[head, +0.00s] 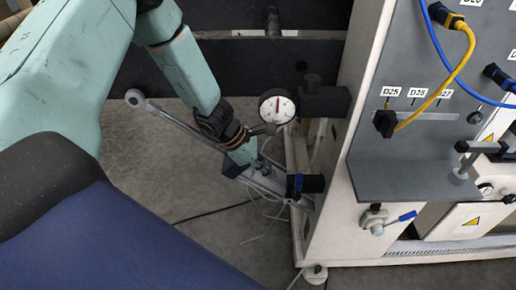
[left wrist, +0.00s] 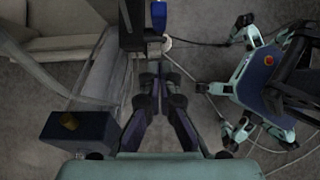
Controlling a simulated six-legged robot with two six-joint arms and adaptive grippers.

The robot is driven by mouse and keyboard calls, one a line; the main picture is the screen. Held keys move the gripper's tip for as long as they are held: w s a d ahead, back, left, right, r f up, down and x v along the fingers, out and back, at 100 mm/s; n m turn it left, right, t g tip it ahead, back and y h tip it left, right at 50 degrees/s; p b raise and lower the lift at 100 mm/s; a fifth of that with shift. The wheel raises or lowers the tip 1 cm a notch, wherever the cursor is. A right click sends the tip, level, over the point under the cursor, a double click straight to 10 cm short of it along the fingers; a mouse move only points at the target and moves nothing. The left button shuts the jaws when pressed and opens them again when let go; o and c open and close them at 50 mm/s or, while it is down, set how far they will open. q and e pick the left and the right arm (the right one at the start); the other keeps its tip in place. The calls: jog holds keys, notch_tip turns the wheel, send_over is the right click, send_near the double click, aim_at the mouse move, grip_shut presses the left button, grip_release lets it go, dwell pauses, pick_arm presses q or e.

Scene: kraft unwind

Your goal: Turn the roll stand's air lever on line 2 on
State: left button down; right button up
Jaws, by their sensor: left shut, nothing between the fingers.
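A small valve (head: 373,217) with a blue-tipped lever (head: 402,219) sits low on the white cabinet in the head view, its handle pointing right and slightly up. A long grey bar (head: 175,122) with a round end slants down to the right behind my left gripper (head: 262,170). A black fitting with a blue band (head: 305,186) is just right of the gripper; a similar one shows at the top of the left wrist view (left wrist: 157,17). My left gripper is shut and empty, fingers pointing towards that fitting. No line number is readable at these parts. My right gripper is not seen.
A round dial gauge (head: 277,107) is close above my left gripper. The cabinet's grey panel (head: 405,65) carries yellow and blue cables and a protruding shelf (head: 425,180). Thin cables lie on the floor. Bare concrete floor (head: 205,185) is open below the gripper.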

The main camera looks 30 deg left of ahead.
pick_arm(q)
notch_tip(320, 180, up, 7)
jog(key=a+p, duration=0.1)
jog(key=p, duration=0.2)
jog(key=shift+s+a+p, duration=0.15)
jog(key=shift+s+p, duration=0.2)
jog(key=shift+s, duration=0.05)
